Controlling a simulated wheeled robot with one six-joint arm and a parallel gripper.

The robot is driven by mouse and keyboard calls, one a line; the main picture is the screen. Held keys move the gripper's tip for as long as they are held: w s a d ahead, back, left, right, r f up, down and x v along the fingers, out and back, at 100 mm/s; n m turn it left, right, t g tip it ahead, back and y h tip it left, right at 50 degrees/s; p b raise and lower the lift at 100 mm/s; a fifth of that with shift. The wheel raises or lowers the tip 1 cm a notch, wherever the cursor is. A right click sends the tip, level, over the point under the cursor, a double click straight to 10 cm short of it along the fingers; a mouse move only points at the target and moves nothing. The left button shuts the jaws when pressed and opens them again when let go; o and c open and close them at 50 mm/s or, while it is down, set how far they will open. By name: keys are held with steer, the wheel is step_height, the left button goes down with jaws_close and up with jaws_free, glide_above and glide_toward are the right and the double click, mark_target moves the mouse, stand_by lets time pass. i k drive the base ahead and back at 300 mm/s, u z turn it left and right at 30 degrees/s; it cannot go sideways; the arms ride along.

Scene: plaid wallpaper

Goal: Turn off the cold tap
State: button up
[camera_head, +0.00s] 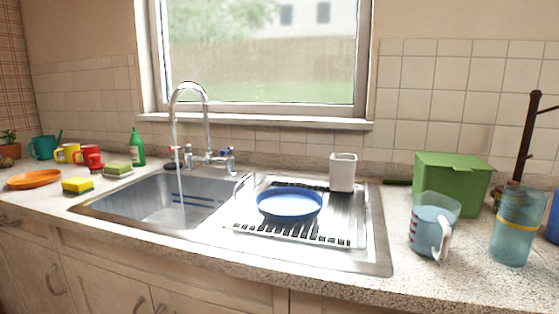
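A chrome faucet with a high curved spout (188,95) stands behind the sink basin (160,205). A thin stream of water (179,180) falls from the spout into the basin. A tap handle with a blue mark, the cold tap (230,160), is at the right of the faucet base. Another handle with a red mark (174,155) is at the left. How far each handle is turned is too small to tell. My gripper is not in view, and nothing touches the taps.
A blue bowl (290,202) sits on the drainboard (340,228), with a white cup (343,172) behind it. A green bottle (137,148) and sponges (78,186) are left. A green box (450,182), measuring jug (433,228) and glass (515,235) stand right.

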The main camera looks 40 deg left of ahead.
mark_target(229, 151)
steer(key=u, duration=1.7)
steer(key=k, duration=0.65)
steer(key=u, duration=0.5)
steer(key=i, duration=1.8)
steer(key=z, duration=0.35)
